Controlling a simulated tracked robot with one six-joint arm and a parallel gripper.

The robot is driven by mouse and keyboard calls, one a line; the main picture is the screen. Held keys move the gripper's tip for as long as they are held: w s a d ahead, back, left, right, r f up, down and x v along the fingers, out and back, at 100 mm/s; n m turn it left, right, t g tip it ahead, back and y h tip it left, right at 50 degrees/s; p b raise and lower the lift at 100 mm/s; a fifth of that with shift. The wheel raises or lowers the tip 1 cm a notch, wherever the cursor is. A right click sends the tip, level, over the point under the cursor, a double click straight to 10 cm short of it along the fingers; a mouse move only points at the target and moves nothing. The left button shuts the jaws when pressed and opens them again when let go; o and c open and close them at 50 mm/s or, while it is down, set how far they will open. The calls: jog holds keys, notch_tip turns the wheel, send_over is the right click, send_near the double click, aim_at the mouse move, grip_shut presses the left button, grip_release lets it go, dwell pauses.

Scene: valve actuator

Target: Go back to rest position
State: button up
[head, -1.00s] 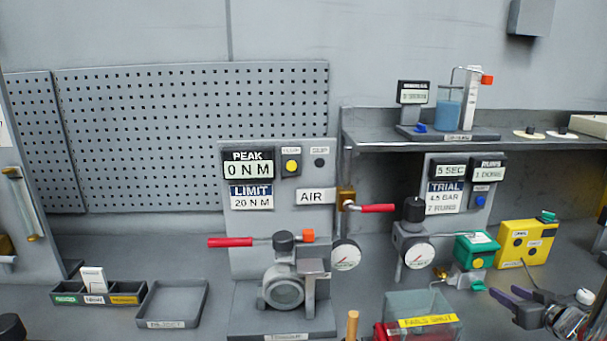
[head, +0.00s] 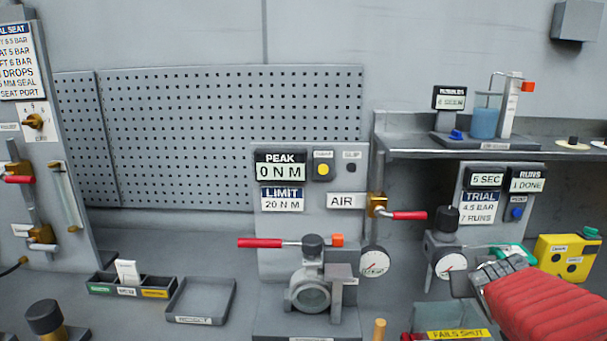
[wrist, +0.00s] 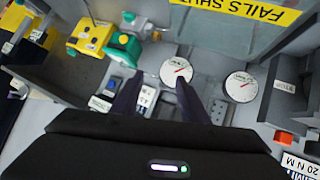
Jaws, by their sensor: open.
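My gripper (wrist: 157,86) shows in the wrist view with two dark fingers spread apart and nothing between them. Beyond the fingers is the bench gear, with a white dial gauge (wrist: 177,71) just past the right finger and a green unit (wrist: 122,50) up and left. In the head view my red-covered arm reaches in from the lower right. It hides part of the bench there, and the gripper fingers are not clearly visible in that view.
A clear bin labelled FAILS SHUT (head: 455,334) sits at the bottom. The test stand with a red-handled lever (head: 260,243) is mid-bench. An empty tray (head: 201,312) and a small divided tray (head: 100,285) lie left. The shelf (head: 420,150) overhangs behind.

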jog(key=s+a+f+n+g+y, duration=0.1)
jog(key=s+a+f+g+y, duration=0.1)
jog(key=s+a, duration=0.7)
jog(key=s+a+f+n+g+y, duration=0.1)
jog(key=s+a+f+g+y, duration=0.1)
jog(key=s+a, duration=0.7)
jog(key=a+f+y, duration=0.1)
jog(key=a+y, duration=0.1)
jog(key=a, duration=0.5)
jog(key=shift+a+n, duration=0.35)
jog(key=shift+n, duration=0.05)
